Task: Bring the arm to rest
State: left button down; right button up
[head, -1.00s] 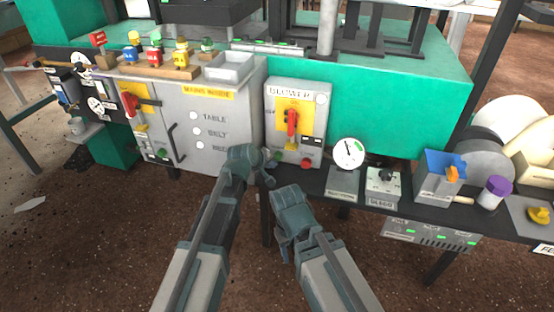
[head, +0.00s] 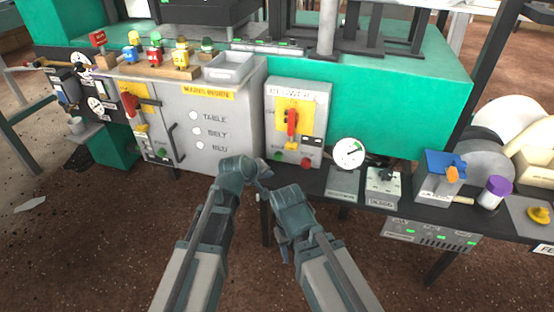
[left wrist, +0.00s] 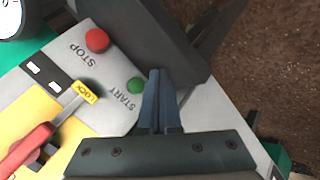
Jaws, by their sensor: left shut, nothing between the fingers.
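My left gripper (head: 264,172) is in front of the lower edge of the blower panel (head: 313,100) in the head view. In the left wrist view its fingers (left wrist: 158,78) are together and empty. Their tips show beside the green start button (left wrist: 135,86), with the red stop button (left wrist: 97,40) further off. The fingers look clear of the panel, but the exact gap is hard to tell. My right gripper (head: 283,240) hangs low beside the left arm, mostly hidden by its own wrist, so its jaws cannot be read.
A red switch handle (head: 291,122) stands upright on the blower's yellow plate. The grey mains cabinet (head: 225,150) is on the left. A round gauge (head: 349,153) and a dark shelf (head: 330,190) with several devices are on the right. The floor in front is open.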

dwell(0.5)
pick_arm(q)
jog(key=s+a+r+m+g+y+p, duration=0.25)
jog(key=s+m+g+p, duration=0.2)
jog(key=s, duration=0.75)
jog(key=s+a+r+m+g+y+p, duration=0.25)
jog(key=s+m+p, duration=0.35)
jog(key=s, duration=0.7)
notch_tip(320, 180, up, 36)
jog(key=g+p, duration=0.1)
jog(key=p, duration=3.6)
jog(key=shift+r+y, duration=0.25)
jog(key=shift+y, duration=0.05)
jog(key=shift+d, duration=0.1)
